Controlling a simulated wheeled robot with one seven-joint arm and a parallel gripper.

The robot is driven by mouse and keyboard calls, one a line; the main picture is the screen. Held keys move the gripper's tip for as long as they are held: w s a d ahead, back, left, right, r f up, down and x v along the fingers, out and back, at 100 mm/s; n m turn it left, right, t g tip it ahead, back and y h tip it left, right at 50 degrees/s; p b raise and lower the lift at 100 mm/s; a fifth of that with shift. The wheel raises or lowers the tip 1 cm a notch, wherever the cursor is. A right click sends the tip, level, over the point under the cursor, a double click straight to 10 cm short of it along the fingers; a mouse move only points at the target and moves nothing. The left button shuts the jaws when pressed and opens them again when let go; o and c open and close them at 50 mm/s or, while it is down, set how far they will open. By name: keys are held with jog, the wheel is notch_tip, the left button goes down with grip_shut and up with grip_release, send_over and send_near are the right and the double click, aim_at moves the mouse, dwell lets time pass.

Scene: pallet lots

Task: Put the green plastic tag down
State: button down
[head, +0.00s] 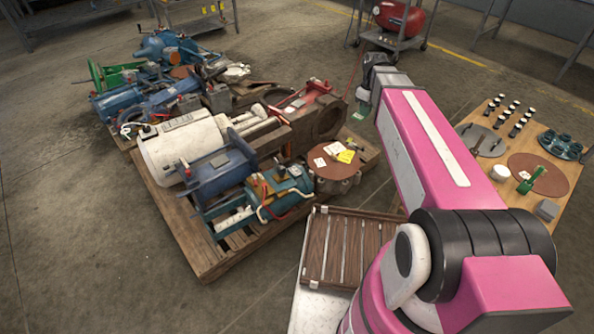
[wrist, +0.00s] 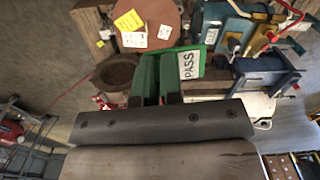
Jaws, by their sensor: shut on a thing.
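The green plastic tag (wrist: 147,74) carries a white label reading PASS. My gripper (wrist: 160,98) is shut on it, and the tag sticks out past the fingertips. In the head view the tag (head: 362,108) shows as a small green piece below my gripper (head: 368,88), which is partly hidden by my pink arm. The tag is held in the air. A brown round cover (head: 335,166) on the pallet has a yellow tag (head: 346,156) and white cards on it. It also shows at the top of the wrist view (wrist: 152,15).
A wooden pallet (head: 205,262) is crowded with motors, pumps and a white cylinder (head: 185,148). A wooden table (head: 482,108) at the right holds black-and-white parts, a brown disc (head: 553,176) and a green piece (head: 531,180). A red compressor (head: 400,18) stands on a cart behind.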

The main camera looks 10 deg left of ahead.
jog(key=w+a+f+n, duration=0.2)
jog(key=a+f+n, duration=0.7)
jog(key=f, duration=0.3)
jog(key=n, duration=0.7)
send_over(294, 169)
notch_tip(294, 169, down, 18)
jog(key=shift+w+r, duration=0.15)
jog(key=shift+r, duration=0.1)
jog(key=shift+f, duration=2.05)
jog(key=c, duration=1.6)
grip_release()
jog(key=shift+f, duration=0.15)
jog(key=shift+c, duration=0.2)
jog(key=o, duration=0.4)
jog(key=shift+c, duration=0.2)
